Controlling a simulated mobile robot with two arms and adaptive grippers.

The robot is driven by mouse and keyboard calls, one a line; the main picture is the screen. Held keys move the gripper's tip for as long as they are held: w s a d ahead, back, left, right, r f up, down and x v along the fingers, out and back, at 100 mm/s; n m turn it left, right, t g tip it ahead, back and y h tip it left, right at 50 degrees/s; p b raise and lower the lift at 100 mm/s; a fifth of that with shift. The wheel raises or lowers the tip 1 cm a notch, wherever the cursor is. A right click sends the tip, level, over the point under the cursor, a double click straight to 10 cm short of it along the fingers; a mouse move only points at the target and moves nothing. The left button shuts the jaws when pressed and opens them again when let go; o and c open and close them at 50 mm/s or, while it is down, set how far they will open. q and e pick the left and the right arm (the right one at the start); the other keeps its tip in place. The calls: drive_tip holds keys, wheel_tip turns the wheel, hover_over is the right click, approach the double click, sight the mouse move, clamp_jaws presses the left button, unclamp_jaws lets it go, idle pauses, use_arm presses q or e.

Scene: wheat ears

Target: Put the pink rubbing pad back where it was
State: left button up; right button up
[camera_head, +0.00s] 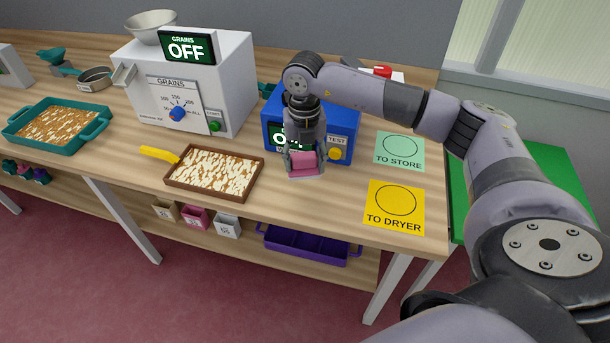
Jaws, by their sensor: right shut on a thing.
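My right gripper (304,162) comes down in front of the blue tester and is shut on the pink rubbing pad (303,164). The pad is low, at or just above a pinkish flat piece (306,177) near the table's surface; I cannot tell whether the two touch. The blue tester (341,127) has a yellow button, a TEST label and a display partly hidden by my gripper. My left gripper is not in view.
A brown tray (243,191) of grains with a yellow-handled tool (160,155) lies to the left. Green TO STORE (399,163) and yellow TO DRYER (380,216) cards lie right. A white grain counter (229,78) reads OFF. A teal tray (87,140) stands far left.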

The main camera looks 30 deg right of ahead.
sight(304, 169)
wheel_tip(304, 169, down, 3)
drive_tip(key=shift+f, duration=0.1)
wheel_tip(304, 169, down, 3)
drive_tip(key=shift+f+p, duration=0.15)
drive_tip(key=shift+p, duration=0.55)
drive_tip(key=shift+f, duration=0.4)
drive_tip(key=shift+f, duration=0.1)
drive_tip(key=o, duration=1.3)
